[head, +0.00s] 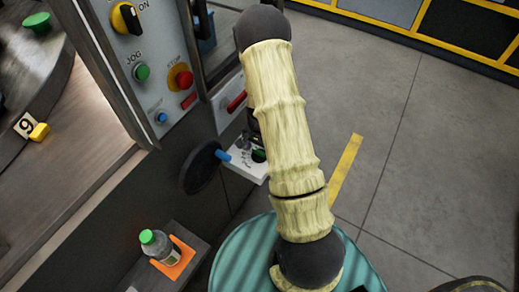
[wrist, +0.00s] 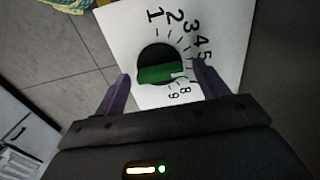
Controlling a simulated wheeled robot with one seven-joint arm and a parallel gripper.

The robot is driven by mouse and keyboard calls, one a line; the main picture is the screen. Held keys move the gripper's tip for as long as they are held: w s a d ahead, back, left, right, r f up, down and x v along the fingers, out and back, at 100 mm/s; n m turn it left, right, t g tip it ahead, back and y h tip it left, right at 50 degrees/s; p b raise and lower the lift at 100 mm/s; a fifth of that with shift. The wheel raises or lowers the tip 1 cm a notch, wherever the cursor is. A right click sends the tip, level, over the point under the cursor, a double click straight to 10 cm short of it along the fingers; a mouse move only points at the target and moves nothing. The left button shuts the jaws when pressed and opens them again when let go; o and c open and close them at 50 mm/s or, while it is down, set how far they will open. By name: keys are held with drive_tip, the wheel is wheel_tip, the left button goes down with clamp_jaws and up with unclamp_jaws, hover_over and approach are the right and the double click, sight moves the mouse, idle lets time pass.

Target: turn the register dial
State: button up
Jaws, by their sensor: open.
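The register dial (wrist: 160,65) is a round black knob with a green grip bar, on a white plate with numbers around it. A white mark at the bar's right end points right, towards the upper part of the scale; the exact number is unclear, partly behind a finger. My gripper (wrist: 160,72) is open, with one dark finger left of the dial and one right of it. I cannot tell whether either touches it. In the head view the dial (head: 259,156) shows small and green beside my arm, which hides most of the gripper.
The machine panel (head: 165,70) carries a yellow selector, a green JOG button, a red STOP button and a blue button. A black handwheel (head: 200,168) with a blue handle is close left of the dial. A green-capped bottle (head: 158,246) stands on a ledge. Open floor lies right.

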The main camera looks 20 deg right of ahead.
drive_tip(key=c, duration=1)
drive_tip(key=shift+n, duration=0.4)
drive_tip(key=n, duration=0.3)
drive_tip(key=shift+w+a+n+p, duration=0.1)
drive_tip(key=shift+n+p, duration=0.35)
drive_tip(key=shift+n, duration=1.65)
drive_tip(key=o, duration=1)
